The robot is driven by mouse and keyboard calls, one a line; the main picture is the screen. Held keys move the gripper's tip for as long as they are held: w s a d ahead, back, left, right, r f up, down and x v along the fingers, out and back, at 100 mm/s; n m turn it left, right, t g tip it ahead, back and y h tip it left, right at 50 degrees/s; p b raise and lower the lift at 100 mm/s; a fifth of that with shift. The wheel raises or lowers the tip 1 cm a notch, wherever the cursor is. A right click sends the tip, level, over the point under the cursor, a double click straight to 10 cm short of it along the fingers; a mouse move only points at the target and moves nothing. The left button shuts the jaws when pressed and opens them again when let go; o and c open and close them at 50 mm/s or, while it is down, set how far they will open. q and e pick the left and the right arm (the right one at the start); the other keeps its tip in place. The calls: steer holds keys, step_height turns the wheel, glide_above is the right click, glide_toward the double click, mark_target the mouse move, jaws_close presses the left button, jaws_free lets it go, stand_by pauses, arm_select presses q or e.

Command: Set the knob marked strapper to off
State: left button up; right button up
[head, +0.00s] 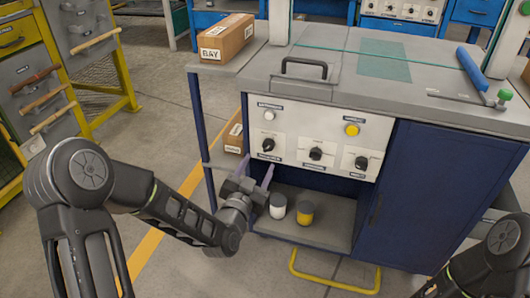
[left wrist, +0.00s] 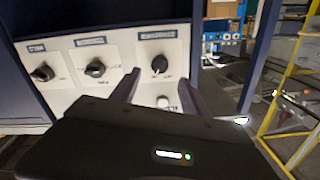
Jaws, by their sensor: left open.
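A pale control panel (head: 290,128) on the blue bench has three black rotary knobs in a row: a left knob (head: 268,143), a middle knob (head: 316,153) and a right knob (head: 361,162). Their labels are too small to read, so I cannot tell which is the strapper. My left gripper (head: 261,172) is open and empty, just below and in front of the left knob. The left wrist view is turned over; there the left knob (left wrist: 158,63) appears just beyond and between the open fingers (left wrist: 158,78), apparently untouched. My right gripper is out of view.
A white button (head: 267,114) and a yellow button (head: 352,129) sit above the knobs. A white-topped jar (head: 278,206) and a yellow jar (head: 305,213) stand on the shelf below.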

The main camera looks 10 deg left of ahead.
mark_target(266, 150)
arm_select(q)
steer(key=w, duration=0.5)
steer(key=w+b, duration=0.1)
steer(key=w, duration=0.1)
steer(key=shift+w+d, duration=0.15)
steer(key=shift+d, duration=0.1)
jaws_close()
stand_by(0.3)
